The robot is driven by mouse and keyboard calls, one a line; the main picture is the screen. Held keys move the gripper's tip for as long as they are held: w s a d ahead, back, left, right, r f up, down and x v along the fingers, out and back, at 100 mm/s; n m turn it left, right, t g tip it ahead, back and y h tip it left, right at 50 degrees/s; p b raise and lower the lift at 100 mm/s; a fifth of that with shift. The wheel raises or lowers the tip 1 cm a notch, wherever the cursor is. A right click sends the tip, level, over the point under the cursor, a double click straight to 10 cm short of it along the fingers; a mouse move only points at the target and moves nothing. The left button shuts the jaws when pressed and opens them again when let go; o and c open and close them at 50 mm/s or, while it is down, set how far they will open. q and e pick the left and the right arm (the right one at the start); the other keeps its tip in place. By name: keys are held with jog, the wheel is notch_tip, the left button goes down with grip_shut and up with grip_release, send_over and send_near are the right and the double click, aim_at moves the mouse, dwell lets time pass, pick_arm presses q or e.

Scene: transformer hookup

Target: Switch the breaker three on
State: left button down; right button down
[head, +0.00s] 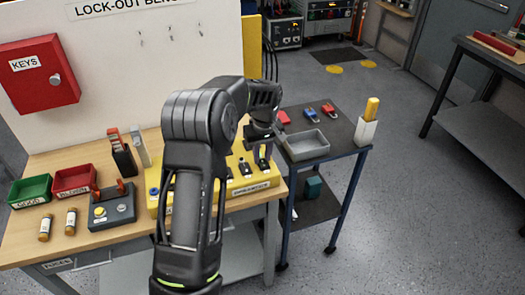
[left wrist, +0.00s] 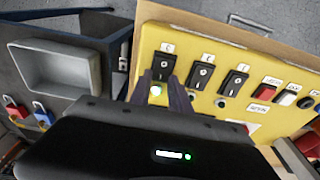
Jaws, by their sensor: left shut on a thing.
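The yellow breaker panel (head: 240,186) stands on the bench's right end. In the left wrist view the panel (left wrist: 215,52) shows a row of three black rocker switches. The middle switch (left wrist: 200,75) and the other end switch (left wrist: 233,83) stand apart from my fingers. My left gripper (left wrist: 174,82) is shut, fingertips at the lower edge of breaker three. In the head view my left gripper (head: 262,146) covers part of the panel's right end.
A dark cart (head: 340,135) with a grey tray (head: 306,146) stands right of the bench. A control box (head: 112,208), a green bin (head: 30,190) and a red bin (head: 75,180) are left of the panel. Open floor lies to the right.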

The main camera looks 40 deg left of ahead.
aim_at(263, 163)
pick_arm(q)
jog(key=c, duration=1.2)
grip_release()
jog(key=shift+r, duration=0.55)
notch_tip(263, 163, up, 7)
jog(key=b, duration=0.1)
jog(key=shift+s+d+f+b, duration=0.15)
jog(key=shift+s+d+b, duration=0.15)
jog(key=shift+d+b, duration=0.1)
